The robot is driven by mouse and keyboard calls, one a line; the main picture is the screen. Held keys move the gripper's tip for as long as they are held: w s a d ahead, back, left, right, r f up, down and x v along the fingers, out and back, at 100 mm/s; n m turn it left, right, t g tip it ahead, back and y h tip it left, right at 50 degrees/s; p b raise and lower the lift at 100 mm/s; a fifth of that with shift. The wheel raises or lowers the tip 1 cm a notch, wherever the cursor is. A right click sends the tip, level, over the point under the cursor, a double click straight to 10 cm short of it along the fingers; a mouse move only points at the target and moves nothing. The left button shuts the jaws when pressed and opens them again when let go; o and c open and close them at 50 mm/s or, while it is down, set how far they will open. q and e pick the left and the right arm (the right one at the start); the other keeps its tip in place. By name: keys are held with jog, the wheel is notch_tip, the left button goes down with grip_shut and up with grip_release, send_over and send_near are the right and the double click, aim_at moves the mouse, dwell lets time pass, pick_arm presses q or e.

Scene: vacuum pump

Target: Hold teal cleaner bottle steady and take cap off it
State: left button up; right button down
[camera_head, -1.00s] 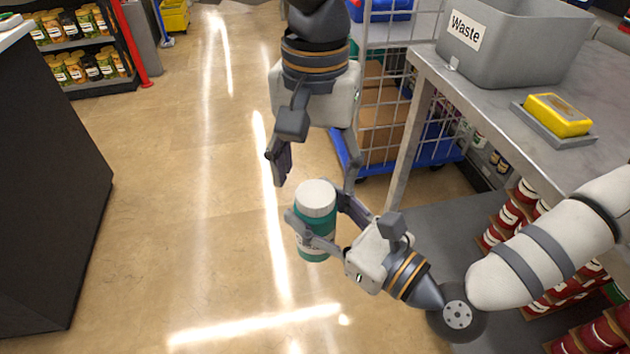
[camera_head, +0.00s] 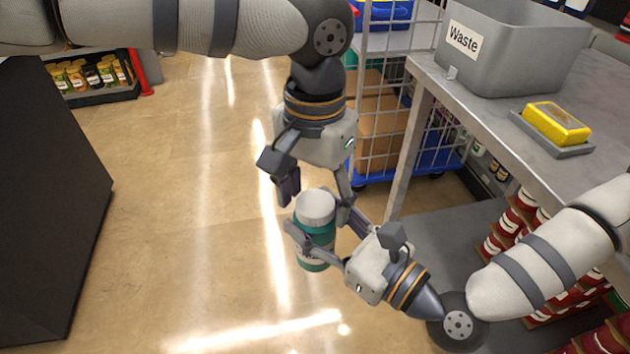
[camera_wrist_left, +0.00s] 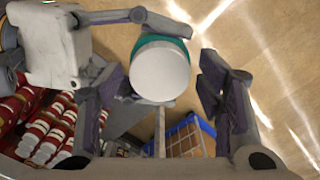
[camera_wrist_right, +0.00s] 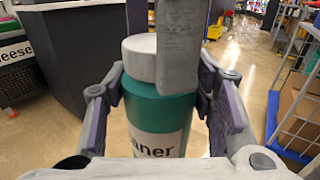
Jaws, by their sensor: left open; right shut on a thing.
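The teal cleaner bottle (camera_head: 314,243) with its white cap (camera_head: 315,207) on stands upright in the air in the middle of the head view. My right gripper (camera_head: 318,238) is shut on the bottle's body; the bottle also shows in the right wrist view (camera_wrist_right: 160,117). My left gripper (camera_head: 313,198) is open and comes from above, its fingers around the cap's height. In the left wrist view the cap (camera_wrist_left: 160,70) lies between the spread fingers, with gaps visible. In the right wrist view a left finger partly covers the cap (camera_wrist_right: 139,57).
A grey table (camera_head: 490,120) at the right holds a grey Waste bin (camera_head: 512,45) and a yellow sponge (camera_head: 556,122) on a tray. A wire cart (camera_head: 385,120) stands behind my left gripper. A dark counter (camera_head: 50,200) is at the left. The floor between is clear.

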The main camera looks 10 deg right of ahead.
pick_arm(q)
jog(key=c, duration=1.2)
jog(key=n, duration=0.3)
jog(key=shift+c, duration=0.2)
jog(key=o, duration=1.3)
notch_tip(320, 180, up, 5)
jog(key=shift+f, duration=0.1)
jog(key=shift+c, duration=0.3)
notch_tip(320, 180, up, 3)
jog(key=shift+n, duration=0.7)
notch_tip(320, 180, down, 8)
jog(key=shift+r, duration=0.15)
